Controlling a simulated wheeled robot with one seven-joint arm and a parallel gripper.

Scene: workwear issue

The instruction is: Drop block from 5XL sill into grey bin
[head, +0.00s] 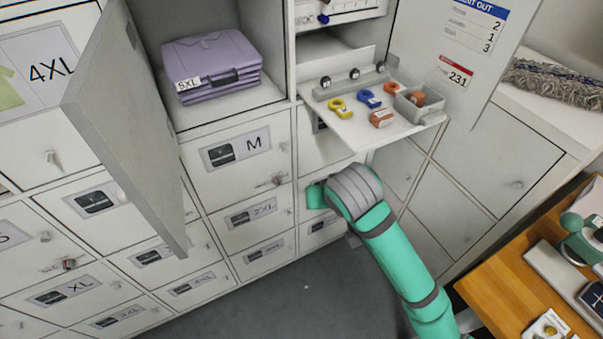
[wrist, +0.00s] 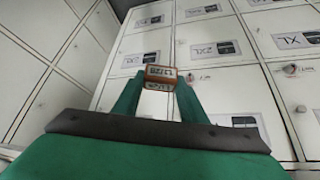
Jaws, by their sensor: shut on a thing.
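My gripper (wrist: 159,88) is shut on a small orange-brown block (wrist: 160,70) with pale printed faces, held between its two green fingertips in the wrist view. In the head view my green arm reaches low in front of the lockers, below the fold-down shelf; the fingertips and held block are hidden there. The grey bin (head: 412,114) stands at the right end of the shelf, above my gripper, with an orange-brown block inside. The open 5XL compartment (head: 240,103) at upper left holds a folded purple stack (head: 212,60) with a 5XL tag; no block shows on its sill.
The shelf (head: 352,126) also carries yellow, blue and orange rings and another orange-brown block (head: 382,118). An open locker door (head: 130,120) juts out at left; another open door (head: 440,50) stands behind the bin. A wooden table (head: 510,285) is at lower right. Floor before the lockers is clear.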

